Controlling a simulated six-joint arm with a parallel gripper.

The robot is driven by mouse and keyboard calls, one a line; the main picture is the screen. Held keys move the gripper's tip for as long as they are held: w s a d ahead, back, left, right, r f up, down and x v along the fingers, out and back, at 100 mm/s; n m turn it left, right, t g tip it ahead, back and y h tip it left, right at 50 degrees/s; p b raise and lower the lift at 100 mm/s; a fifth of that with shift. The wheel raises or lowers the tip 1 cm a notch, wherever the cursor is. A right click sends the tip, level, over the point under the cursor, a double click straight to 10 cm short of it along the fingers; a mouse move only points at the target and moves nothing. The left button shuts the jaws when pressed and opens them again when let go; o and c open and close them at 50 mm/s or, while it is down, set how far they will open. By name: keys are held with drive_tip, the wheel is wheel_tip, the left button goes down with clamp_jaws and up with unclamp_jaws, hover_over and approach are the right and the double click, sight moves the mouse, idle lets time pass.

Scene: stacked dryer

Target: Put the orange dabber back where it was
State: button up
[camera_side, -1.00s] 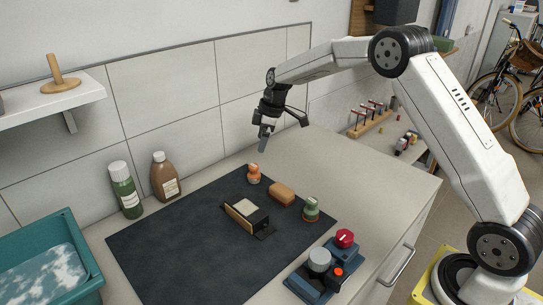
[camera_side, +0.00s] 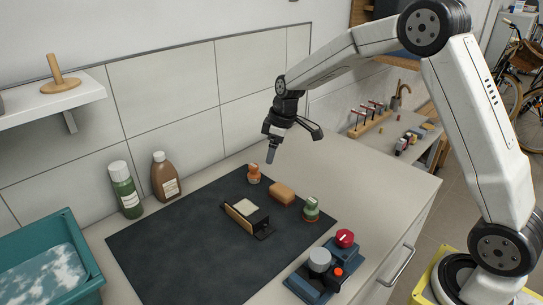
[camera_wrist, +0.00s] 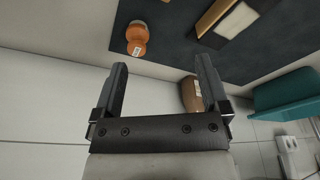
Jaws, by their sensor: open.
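The orange dabber (camera_side: 253,174) stands upright at the back edge of the dark mat (camera_side: 170,250). It also shows in the wrist view (camera_wrist: 137,36), ahead of my fingers and a little left of the gap between them. My gripper (camera_side: 271,156) is open and empty, held above the counter just right of the dabber and apart from it. In the wrist view both fingers (camera_wrist: 160,85) are spread with nothing between them. A green dabber (camera_side: 311,208) stands at the mat's right edge.
A blue device with a red knob (camera_side: 345,238) sits front right. Green (camera_side: 125,190) and brown (camera_side: 164,177) bottles stand by the wall. A teal basin (camera_side: 45,262) is at left.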

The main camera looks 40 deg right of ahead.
drive_tip(key=s+a+f+m, duration=0.1)
drive_tip(key=s+m, duration=0.1)
drive_tip(key=s, duration=0.6)
drive_tip(key=s+a+m+h, duration=0.1)
drive_tip(key=s+m, duration=0.1)
drive_tip(key=s, duration=0.6)
drive_tip(key=s+a+f+m, duration=0.1)
drive_tip(key=s+m, duration=0.1)
drive_tip(key=s, duration=0.5)
drive_tip(key=shift+s+a+f+m, duration=0.3)
drive_tip(key=shift+s+a+f, duration=0.05)
drive_tip(key=shift+s+a, duration=0.05)
